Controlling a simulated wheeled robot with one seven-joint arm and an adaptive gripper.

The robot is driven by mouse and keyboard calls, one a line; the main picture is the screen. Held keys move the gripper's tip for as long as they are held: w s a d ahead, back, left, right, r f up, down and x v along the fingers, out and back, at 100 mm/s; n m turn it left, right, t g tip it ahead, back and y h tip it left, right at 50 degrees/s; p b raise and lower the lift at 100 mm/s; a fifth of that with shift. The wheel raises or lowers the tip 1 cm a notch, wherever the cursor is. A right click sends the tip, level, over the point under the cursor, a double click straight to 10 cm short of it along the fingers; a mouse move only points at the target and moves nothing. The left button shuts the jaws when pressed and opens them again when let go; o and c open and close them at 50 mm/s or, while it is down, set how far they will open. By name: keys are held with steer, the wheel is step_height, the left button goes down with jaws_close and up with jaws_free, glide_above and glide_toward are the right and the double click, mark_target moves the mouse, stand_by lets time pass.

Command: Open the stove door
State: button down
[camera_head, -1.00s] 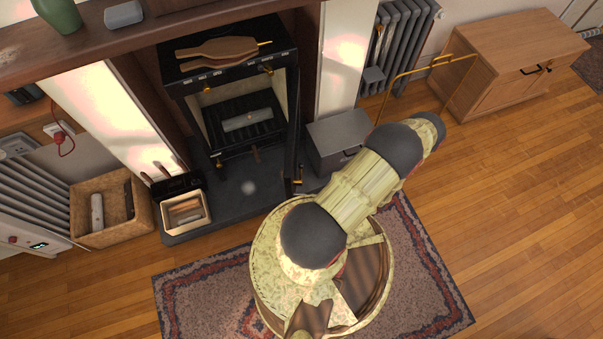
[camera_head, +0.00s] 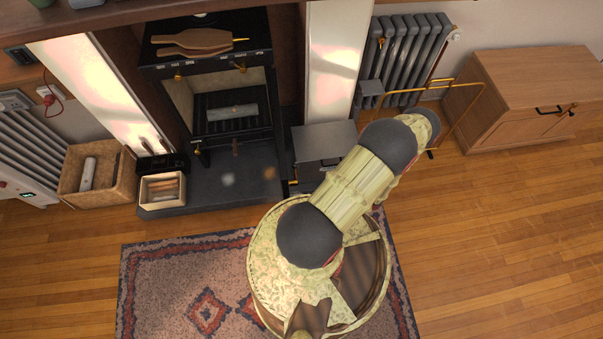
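The black stove (camera_head: 205,62) stands in the fireplace at upper left of the head view. Its front opening shows the dark interior and a pale log (camera_head: 232,112) inside. A dark upright strip (camera_head: 281,140) at the opening's right side looks like the stove door, swung outward and seen nearly edge-on. Its handle is not clear. My arm reaches up and right from my base, apart from the stove. My gripper is not visible; the bent arm hides what lies beyond it.
A grey box (camera_head: 322,142) stands right of the stove. A small crate (camera_head: 161,190) and a basket (camera_head: 97,172) stand to its left. A brass tube (camera_head: 420,90) runs before the radiator (camera_head: 405,55), near my arm. A wooden cabinet (camera_head: 535,85) is at right.

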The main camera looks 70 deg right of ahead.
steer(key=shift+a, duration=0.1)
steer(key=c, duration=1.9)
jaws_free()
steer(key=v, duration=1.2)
